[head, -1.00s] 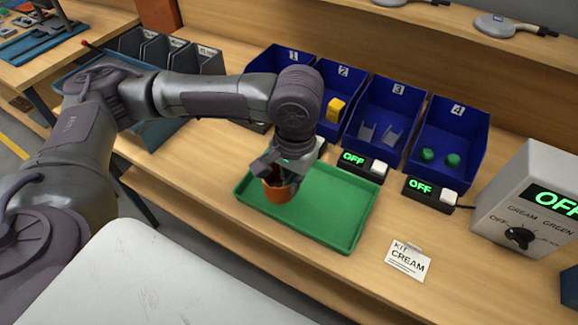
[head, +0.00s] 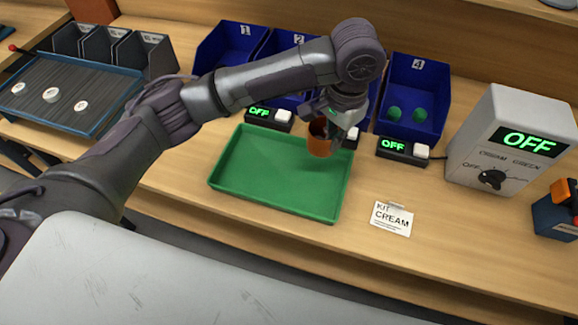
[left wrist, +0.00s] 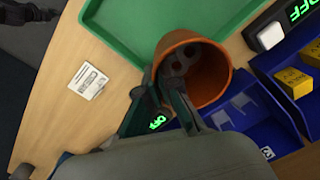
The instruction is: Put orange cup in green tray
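The orange cup (head: 319,140) is at the far right part of the green tray (head: 225,182) in the head view; it appears held above the tray's far edge. My left gripper (head: 331,122) is at the cup, its fingers partly hidden there. In the left wrist view the cup (left wrist: 213,72) shows its open mouth, and the gripper's dark fingers (left wrist: 168,95) are closed at its rim. The tray (left wrist: 130,40) lies beyond it and looks empty. My right gripper does not show.
Blue bins stand behind the tray; bin 4 (head: 430,77) holds green pieces. Switch boxes reading OFF (head: 393,146) sit before them. A KIT CREAM card (head: 391,218) and a grey control box (head: 510,135) are to the right. The table in front of the card is clear.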

